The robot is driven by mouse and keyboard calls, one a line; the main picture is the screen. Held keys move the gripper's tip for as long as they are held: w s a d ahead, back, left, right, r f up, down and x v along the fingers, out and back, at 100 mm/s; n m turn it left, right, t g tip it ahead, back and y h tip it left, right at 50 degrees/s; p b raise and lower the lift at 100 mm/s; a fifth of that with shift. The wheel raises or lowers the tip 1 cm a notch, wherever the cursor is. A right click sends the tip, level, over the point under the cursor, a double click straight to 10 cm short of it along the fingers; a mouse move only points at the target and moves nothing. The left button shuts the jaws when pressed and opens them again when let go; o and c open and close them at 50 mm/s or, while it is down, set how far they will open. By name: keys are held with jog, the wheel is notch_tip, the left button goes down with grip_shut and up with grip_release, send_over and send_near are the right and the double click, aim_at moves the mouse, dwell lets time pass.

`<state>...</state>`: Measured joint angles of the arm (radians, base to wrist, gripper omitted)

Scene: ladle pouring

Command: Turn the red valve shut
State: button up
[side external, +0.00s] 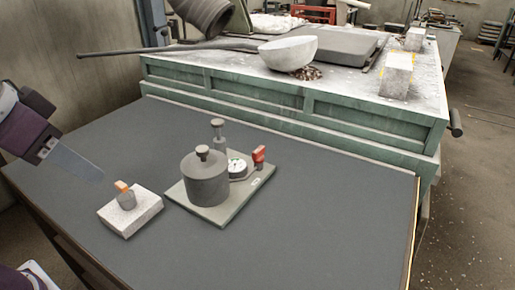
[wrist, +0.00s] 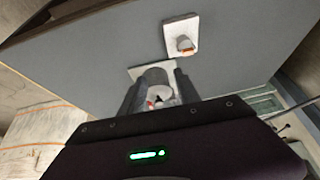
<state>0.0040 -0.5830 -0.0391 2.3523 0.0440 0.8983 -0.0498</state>
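The red valve (side external: 259,155) is a small upright red handle at the right edge of a grey-green base plate (side external: 222,212). A dark grey cylindrical pot (side external: 206,182) with a knob lid and a round gauge (side external: 237,168) stand on the same plate. My gripper (side external: 100,181) is at the left, above the table and well apart from the valve. In the wrist view its two fingers are spread and empty. The pot (wrist: 155,78) shows beyond them, in the gap. A small red patch shows low between the fingers; I cannot tell whether it is the valve.
A pale block (side external: 142,215) with a small grey cup and orange top (side external: 123,188) stands left of the plate, close to my gripper. The dark table (side external: 330,220) is clear at the right. Behind it is a green workbench (side external: 270,98) with a white bowl (side external: 288,52).

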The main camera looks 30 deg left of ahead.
jog(key=w+d+r, duration=0.2)
jog(key=w+d, duration=0.1)
jog(key=w, duration=1.1)
send_near(258, 149)
jog(key=shift+g+h, duration=0.3)
jog(key=shift+g, duration=0.2)
jog(key=x, duration=0.4)
jog(key=w+x, duration=0.1)
jog(key=x, duration=0.3)
jog(key=shift+a, duration=0.2)
jog(key=shift+f, duration=0.15)
grip_shut()
